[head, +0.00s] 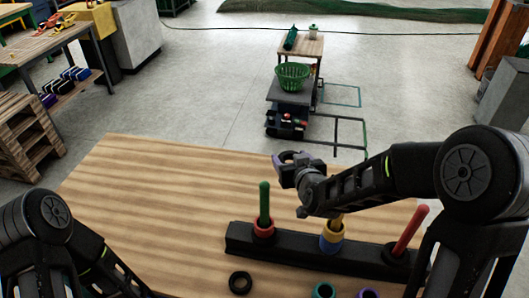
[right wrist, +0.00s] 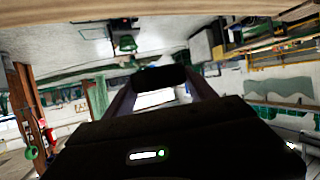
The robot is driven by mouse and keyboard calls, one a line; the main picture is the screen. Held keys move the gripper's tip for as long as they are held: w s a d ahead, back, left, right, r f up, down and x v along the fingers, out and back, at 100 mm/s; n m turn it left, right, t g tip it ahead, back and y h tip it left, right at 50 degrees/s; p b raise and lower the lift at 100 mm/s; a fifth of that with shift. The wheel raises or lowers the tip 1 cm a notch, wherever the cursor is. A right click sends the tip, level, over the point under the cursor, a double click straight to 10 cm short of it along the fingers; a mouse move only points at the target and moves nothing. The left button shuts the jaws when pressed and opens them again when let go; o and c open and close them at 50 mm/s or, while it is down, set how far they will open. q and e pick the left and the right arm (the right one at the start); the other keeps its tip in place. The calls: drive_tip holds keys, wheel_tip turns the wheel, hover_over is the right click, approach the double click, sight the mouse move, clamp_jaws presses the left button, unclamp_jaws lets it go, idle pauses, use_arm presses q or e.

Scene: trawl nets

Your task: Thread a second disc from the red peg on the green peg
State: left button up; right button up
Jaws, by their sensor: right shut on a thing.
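The green peg (head: 264,198) stands upright at the left of a black base, with a red disc (head: 263,229) around its foot. The red peg (head: 411,229) leans at the right end; a dark ring (head: 397,253) shows at its foot, and I cannot tell if it is a disc. My right gripper (head: 288,164) is shut on a purple disc (head: 287,156), above and beyond the green peg, apart from it. In the right wrist view a dark shape (right wrist: 160,78) sits at the fingertips. My left arm shows at the lower left; its gripper is out of view.
A yellow peg (head: 337,219) with yellow and blue discs (head: 330,244) stands between the two. A black disc (head: 240,282), a teal disc (head: 324,290) and another purple disc (head: 368,294) lie in front of the base (head: 290,256). The wooden table (head: 150,200) is clear at left.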

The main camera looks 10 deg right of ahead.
drive_tip(key=a+r+y, duration=0.1)
drive_tip(key=r, duration=0.1)
drive_tip(key=a+r+n+y, duration=0.1)
drive_tip(key=r, duration=0.2)
drive_tip(key=w+a+r+n+p, duration=0.1)
drive_tip(key=r, duration=0.1)
drive_tip(key=shift+w+a+r+y, duration=0.1)
drive_tip(key=shift+r+y, duration=0.25)
drive_tip(key=shift+y, duration=0.05)
drive_tip(key=s+a+r+n+g+y+p, duration=0.1)
drive_tip(key=s+a+r+n+g+y, duration=0.15)
drive_tip(key=a+r+n+y, duration=0.35)
drive_tip(key=s+n+g+y, duration=0.1)
drive_tip(key=s, duration=0.2)
drive_tip(key=s+n+g+y+p, duration=0.1)
drive_tip(key=s+g, duration=0.1)
drive_tip(key=s, duration=0.1)
drive_tip(key=s+r+n+g+y+p, duration=0.1)
drive_tip(key=s+n+g, duration=0.1)
drive_tip(key=s, duration=0.2)
drive_tip(key=shift+s+a, duration=0.1)
drive_tip(key=shift+a, duration=0.15)
drive_tip(key=shift+s+d+f+n, duration=0.1)
drive_tip(key=shift+s+f+n, duration=0.2)
drive_tip(key=shift+s, duration=0.05)
